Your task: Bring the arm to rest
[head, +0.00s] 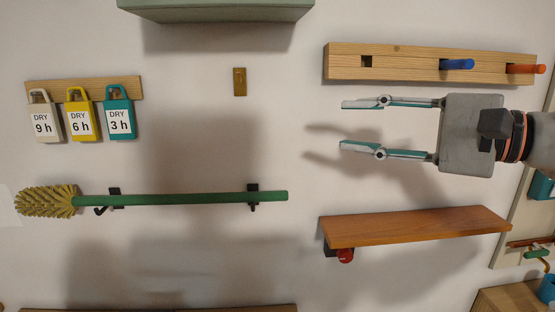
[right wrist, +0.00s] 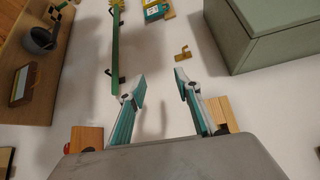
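My right gripper (head: 350,124) comes in from the right in the head view. It is open and empty, with its two teal and grey fingers apart. It is in front of the pale wall, between the wooden peg rail (head: 430,63) above and the brown shelf (head: 415,227) below. In the right wrist view the fingers (right wrist: 158,92) are also spread, with only wall between the tips. My left gripper does not show in either view.
A green-handled brush (head: 190,198) hangs on black hooks at the left. Three DRY tags, the middle one yellow (head: 81,115), hang above it. A small brass hook (head: 239,82) is on the wall. A green box (head: 215,10) juts out at the top.

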